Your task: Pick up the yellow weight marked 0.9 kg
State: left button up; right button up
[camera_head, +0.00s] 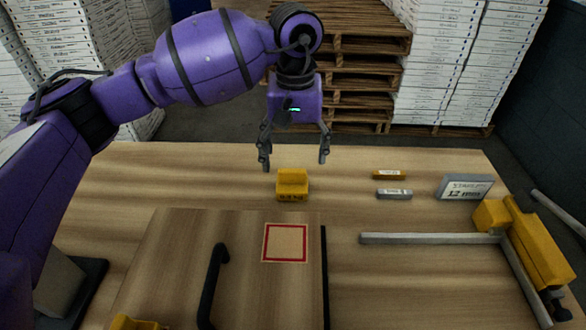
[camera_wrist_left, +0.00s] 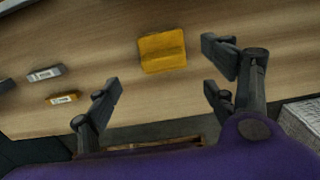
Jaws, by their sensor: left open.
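The yellow weight (camera_head: 292,186) stands on the wooden table near its back edge; dark print shows on its front, too small to read surely. It also shows in the left wrist view as a yellow block (camera_wrist_left: 162,51). My left gripper (camera_head: 294,163) is open and empty, pointing down above and slightly behind the weight, with its fingers spread to either side in the head view. In the left wrist view the open fingers (camera_wrist_left: 165,78) are apart from the weight. My right gripper is not in view.
A wooden panel with a black handle (camera_head: 216,285) and a red-outlined square (camera_head: 285,243) lies in front. To the right are a small yellow bar (camera_head: 389,175), a grey bar (camera_head: 394,194), a grey labelled block (camera_head: 466,187) and a yellow-and-metal clamp (camera_head: 535,245). Another yellow piece (camera_head: 135,323) is at the bottom.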

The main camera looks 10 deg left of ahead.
aim_at(292, 170)
pick_arm(q)
jog(key=shift+s+f, duration=0.2)
jog(key=shift+f, duration=0.3)
jog(key=shift+s+a+f+p, duration=0.1)
jog(key=shift+f+p, duration=0.2)
jog(key=shift+f, duration=1.25)
jog(key=shift+a+f+p, duration=0.1)
jog(key=shift+f+p, duration=0.15)
jog(key=shift+f, duration=1.25)
grip_shut()
jog(key=shift+r, duration=0.1)
